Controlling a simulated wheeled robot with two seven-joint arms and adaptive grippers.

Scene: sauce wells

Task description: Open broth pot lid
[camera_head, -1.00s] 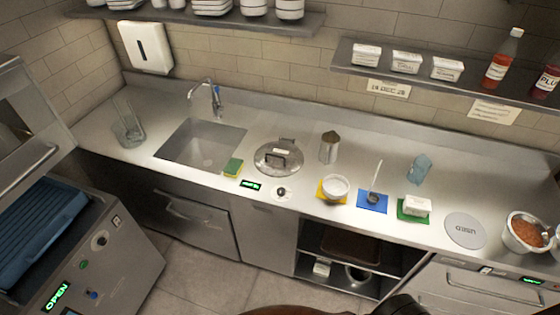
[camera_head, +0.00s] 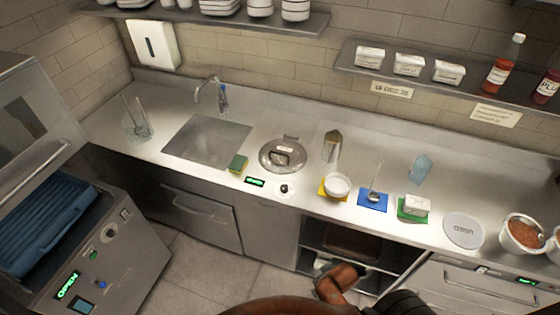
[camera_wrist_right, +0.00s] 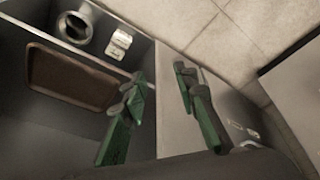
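The broth pot lid (camera_head: 276,166) is a round metal lid with a dark handle, lying closed over a round opening in the steel counter, to the right of the sink. My right gripper (camera_wrist_right: 158,76) shows in the right wrist view with its two green fingers apart and nothing between them. It is over the area in front of the counter, near the open lower shelf, away from the lid. In the head view only brown and dark parts of my arm show at the bottom edge. My left gripper is not in view.
A knob (camera_head: 284,188) and a green display (camera_head: 255,182) sit in front of the lid. The open lower shelf holds a brown tray (camera_wrist_right: 75,85).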

